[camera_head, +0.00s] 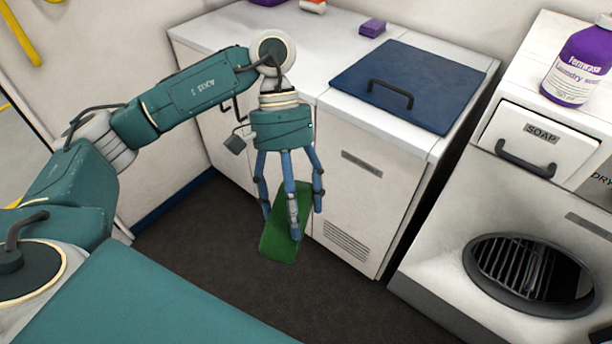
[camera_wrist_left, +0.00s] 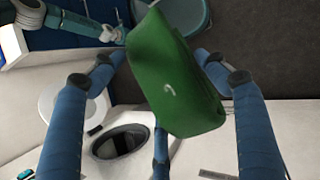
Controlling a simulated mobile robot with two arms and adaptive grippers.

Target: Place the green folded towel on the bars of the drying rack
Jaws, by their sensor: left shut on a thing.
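The green folded towel (camera_head: 277,238) hangs tilted in my left gripper (camera_head: 291,212), above the dark floor and in front of the white cabinets. The gripper points down with its blue fingers shut on the towel. In the left wrist view the towel (camera_wrist_left: 180,80) sits between the fingers, with a small pale mark on its face. Dark parallel bars (camera_head: 530,272) show inside the round opening of the white machine at the lower right; I cannot tell whether they are the drying rack. No other rack shows. My right gripper is not clearly seen.
A white cabinet (camera_head: 345,215) with a dark blue lid (camera_head: 408,85) stands just behind and right of the towel. A purple laundry bottle (camera_head: 580,65) stands above the soap drawer (camera_head: 535,140). A small purple block (camera_head: 372,27) lies on the back counter. The floor (camera_head: 205,250) is clear.

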